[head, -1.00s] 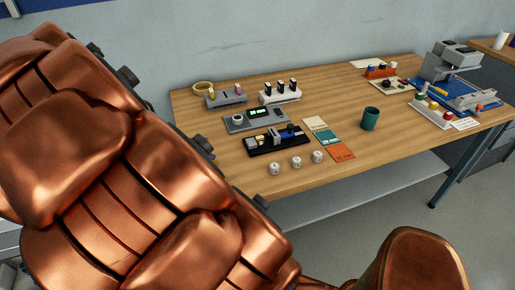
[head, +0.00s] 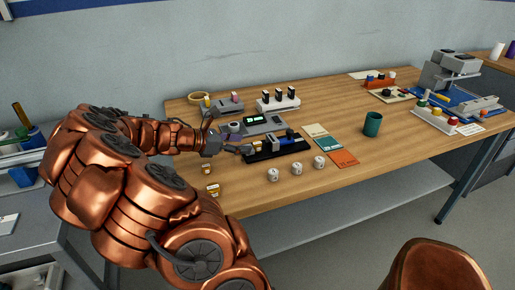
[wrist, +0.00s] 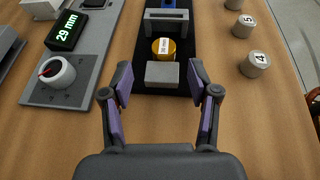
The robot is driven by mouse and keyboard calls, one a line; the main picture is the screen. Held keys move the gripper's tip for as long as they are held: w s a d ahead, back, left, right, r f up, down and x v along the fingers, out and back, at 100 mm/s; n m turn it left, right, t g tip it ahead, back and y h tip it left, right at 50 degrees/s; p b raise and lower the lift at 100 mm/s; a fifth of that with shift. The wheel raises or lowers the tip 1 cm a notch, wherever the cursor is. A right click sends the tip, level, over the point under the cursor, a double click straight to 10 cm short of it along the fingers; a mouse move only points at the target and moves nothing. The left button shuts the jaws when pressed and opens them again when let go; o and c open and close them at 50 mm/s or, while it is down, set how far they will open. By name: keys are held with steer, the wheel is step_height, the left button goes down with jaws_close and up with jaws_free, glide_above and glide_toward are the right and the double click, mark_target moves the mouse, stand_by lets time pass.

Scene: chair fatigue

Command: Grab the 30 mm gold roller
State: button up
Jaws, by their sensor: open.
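The gold roller (wrist: 164,48) with a white label sits in a black fixture (wrist: 180,80) in the wrist view, between a grey block (wrist: 163,74) and a grey bracket. Its label is small but looks like 30 mm. My gripper (wrist: 158,70) is open and empty, its purple-padded fingers spread on either side of the grey block, short of the roller in the picture. In the head view my gripper (head: 247,150) is at the left end of the black fixture (head: 290,150); the roller is hard to make out there. Two more gold pieces (head: 207,168) (head: 213,190) stand on the table beside my arm.
A grey device (wrist: 92,62) with a knob and a 29 mm display is left of the fixture. White numbered cylinders (wrist: 255,64) stand to its right. Cards (head: 323,136) and a green cup (head: 372,124) lie farther right. The table front is mostly clear.

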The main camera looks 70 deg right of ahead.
mark_target(257, 143)
steer(key=shift+s+r+x, duration=0.1)
steer(key=shift+r+x, duration=0.05)
steer(key=shift+x, duration=1.35)
steer(key=shift+s+r+x, duration=0.15)
steer(key=shift+r+x, duration=0.05)
steer(key=shift+x, duration=1.25)
steer(key=shift+a, duration=0.1)
jaws_close()
